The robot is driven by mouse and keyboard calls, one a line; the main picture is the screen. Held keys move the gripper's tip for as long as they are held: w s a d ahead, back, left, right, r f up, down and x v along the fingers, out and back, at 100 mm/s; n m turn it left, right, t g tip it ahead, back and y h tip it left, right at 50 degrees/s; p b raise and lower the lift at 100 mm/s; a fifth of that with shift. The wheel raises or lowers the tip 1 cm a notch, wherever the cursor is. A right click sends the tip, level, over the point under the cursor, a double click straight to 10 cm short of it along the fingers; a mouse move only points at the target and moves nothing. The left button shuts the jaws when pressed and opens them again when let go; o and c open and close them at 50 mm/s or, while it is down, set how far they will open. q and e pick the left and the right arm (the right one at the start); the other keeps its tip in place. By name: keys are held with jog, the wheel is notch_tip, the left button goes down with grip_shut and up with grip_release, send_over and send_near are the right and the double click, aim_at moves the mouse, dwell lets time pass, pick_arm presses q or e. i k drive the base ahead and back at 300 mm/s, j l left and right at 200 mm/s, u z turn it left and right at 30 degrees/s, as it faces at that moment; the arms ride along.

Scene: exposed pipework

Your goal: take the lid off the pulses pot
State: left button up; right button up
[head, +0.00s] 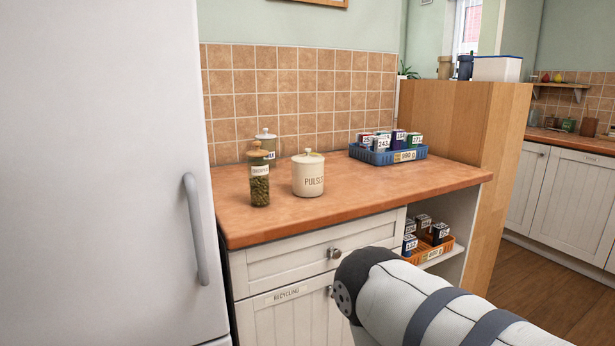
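The pulses pot (308,178) is a cream, round pot with "PULSES" lettering, standing upright on the wooden counter (390,190). Its lid (308,156) is cream with a small knob and sits on top of the pot. An arm of mine, white with dark bands, comes in from the lower right, in front of the cupboard and below the counter top. No gripper fingers show on it. My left gripper is not in the view. Nothing of mine touches the pot or its lid.
A glass jar (260,185) stands just left of the pot, with another jar (266,140) behind. A blue crate (388,155) of small boxes stands right. An orange crate (432,250) sits on the shelf below. A fridge (100,170) borders the left. The counter's front right is clear.

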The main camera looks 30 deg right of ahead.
aim_at(308, 159)
jog(key=l+u, duration=0.4)
jog(key=l, duration=0.45)
jog(key=l+u, duration=0.35)
jog(key=l, duration=0.55)
